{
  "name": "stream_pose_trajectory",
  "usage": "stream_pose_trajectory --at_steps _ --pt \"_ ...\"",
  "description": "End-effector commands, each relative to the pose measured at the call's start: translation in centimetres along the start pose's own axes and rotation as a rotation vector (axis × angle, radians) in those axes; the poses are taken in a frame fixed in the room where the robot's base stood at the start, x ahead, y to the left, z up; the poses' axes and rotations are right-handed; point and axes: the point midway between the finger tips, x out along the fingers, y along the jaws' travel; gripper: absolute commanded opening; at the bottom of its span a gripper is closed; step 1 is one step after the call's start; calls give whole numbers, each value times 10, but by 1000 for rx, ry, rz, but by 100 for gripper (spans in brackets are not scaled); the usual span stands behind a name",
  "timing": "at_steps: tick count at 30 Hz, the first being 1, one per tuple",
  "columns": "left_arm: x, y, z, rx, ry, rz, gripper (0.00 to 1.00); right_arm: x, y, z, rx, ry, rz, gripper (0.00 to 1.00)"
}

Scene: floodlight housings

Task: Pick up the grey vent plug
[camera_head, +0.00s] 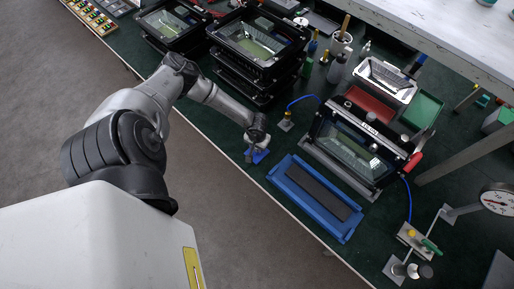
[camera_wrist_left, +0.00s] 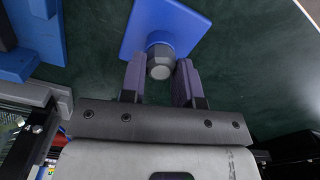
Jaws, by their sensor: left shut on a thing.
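The grey vent plug (camera_wrist_left: 160,64) shows end-on in the left wrist view, with a blue collar around it and a square blue plate (camera_wrist_left: 183,22) behind it. My left gripper (camera_wrist_left: 160,80) has its two fingers on either side of the plug and is shut on it. In the head view my left gripper (camera_head: 254,148) is low over the bench edge beside the blue plate (camera_head: 262,156), and the plug is hidden there. Whether the plug is clear of the plate I cannot tell. My right gripper is not in view.
A blue tray with a dark strip (camera_head: 296,211) lies just right of the gripper. A floodlight housing (camera_head: 350,151) stands behind it. Stacked housings (camera_head: 258,45) are farther back. A blue cable ends at a small fitting (camera_head: 286,122) near the gripper. Red and green trays (camera_head: 421,113) lie behind.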

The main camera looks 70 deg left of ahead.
Motion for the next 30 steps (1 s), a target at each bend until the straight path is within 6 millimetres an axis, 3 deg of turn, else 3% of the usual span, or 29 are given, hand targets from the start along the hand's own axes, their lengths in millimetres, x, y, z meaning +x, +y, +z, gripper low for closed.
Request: stream_pose_trajectory --at_steps 8,15,24,30 --pt "-9 0 -1 0 2 0 6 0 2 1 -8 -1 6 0" --pt "-44 0 -1 2 2 0 6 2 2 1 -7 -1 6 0" --pt "-75 59 18 3 0 6 6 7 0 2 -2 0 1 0" --pt "-94 88 28 3 1 4 6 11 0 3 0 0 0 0"
